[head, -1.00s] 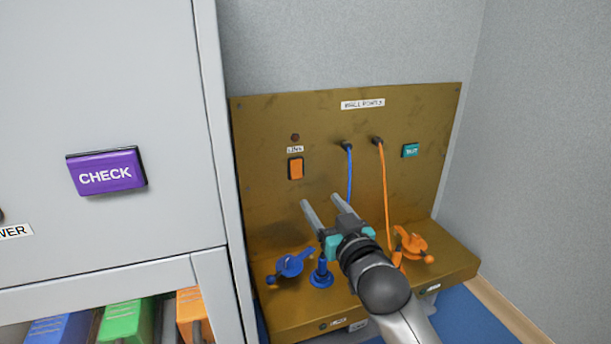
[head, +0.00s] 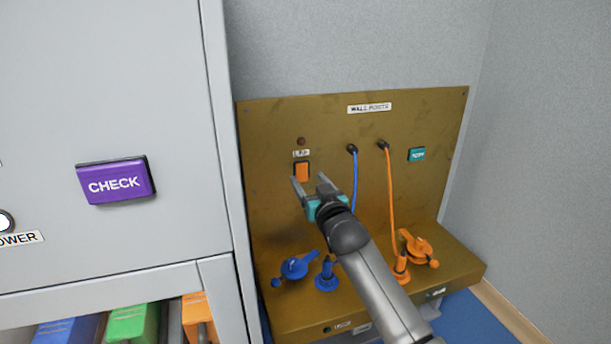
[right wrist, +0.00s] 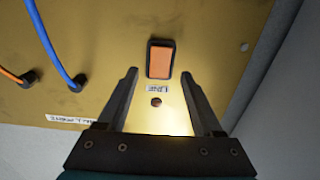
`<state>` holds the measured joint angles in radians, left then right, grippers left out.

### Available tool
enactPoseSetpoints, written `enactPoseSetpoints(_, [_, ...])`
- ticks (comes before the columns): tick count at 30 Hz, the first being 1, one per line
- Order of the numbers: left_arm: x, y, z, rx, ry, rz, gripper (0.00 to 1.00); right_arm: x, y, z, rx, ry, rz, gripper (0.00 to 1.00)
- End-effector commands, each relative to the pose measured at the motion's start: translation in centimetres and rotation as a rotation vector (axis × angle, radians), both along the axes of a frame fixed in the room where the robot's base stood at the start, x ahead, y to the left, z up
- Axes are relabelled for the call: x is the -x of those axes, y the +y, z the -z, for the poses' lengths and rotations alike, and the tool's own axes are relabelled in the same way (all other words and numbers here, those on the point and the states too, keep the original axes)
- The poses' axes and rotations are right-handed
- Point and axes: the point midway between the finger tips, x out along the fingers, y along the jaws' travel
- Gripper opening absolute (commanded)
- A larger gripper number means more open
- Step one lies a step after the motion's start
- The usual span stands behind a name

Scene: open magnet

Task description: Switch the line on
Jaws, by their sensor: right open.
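The line switch (head: 302,171) is an orange rocker in a dark frame on the upright brown panel, under a small label and a dark round lamp (head: 301,141). In the right wrist view the switch (right wrist: 160,59) is just beyond the fingertips, midway between them, with the lamp (right wrist: 155,102) between the fingers. My right gripper (head: 309,182) is open and empty, its fingers pointing at the panel right by the switch. I cannot tell whether a finger touches it. My left gripper is not in view.
Blue (head: 356,185) and orange (head: 390,210) cables hang from the panel to the right of the switch. Blue (head: 295,267) and orange (head: 420,251) valve-like handles sit on the ledge below. A grey cabinet with a purple CHECK button (head: 117,181) stands close on the left.

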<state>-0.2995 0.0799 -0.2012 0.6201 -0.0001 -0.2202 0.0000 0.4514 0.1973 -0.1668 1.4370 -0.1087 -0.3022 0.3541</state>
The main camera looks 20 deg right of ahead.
Motion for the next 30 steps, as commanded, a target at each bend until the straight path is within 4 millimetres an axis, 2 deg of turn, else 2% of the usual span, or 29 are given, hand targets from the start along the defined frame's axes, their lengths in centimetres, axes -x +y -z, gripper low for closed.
enactPoseSetpoints(3, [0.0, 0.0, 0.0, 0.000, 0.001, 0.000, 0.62, -1.3, 0.1, 0.0, 0.001, 0.000, 0.000, 0.68])
enactPoseSetpoints(9, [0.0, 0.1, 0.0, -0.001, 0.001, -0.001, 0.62, -2.5, 0.1, 0.0, 0.001, 0.000, 0.000, 0.68])
enactPoseSetpoints(22, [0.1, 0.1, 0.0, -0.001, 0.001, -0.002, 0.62, -3.0, 0.1, 0.0, 0.001, 0.000, 0.000, 0.68])
enactPoseSetpoints(30, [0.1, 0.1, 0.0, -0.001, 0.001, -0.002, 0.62, -2.9, 0.1, 0.0, 0.001, 0.000, 0.000, 0.37])
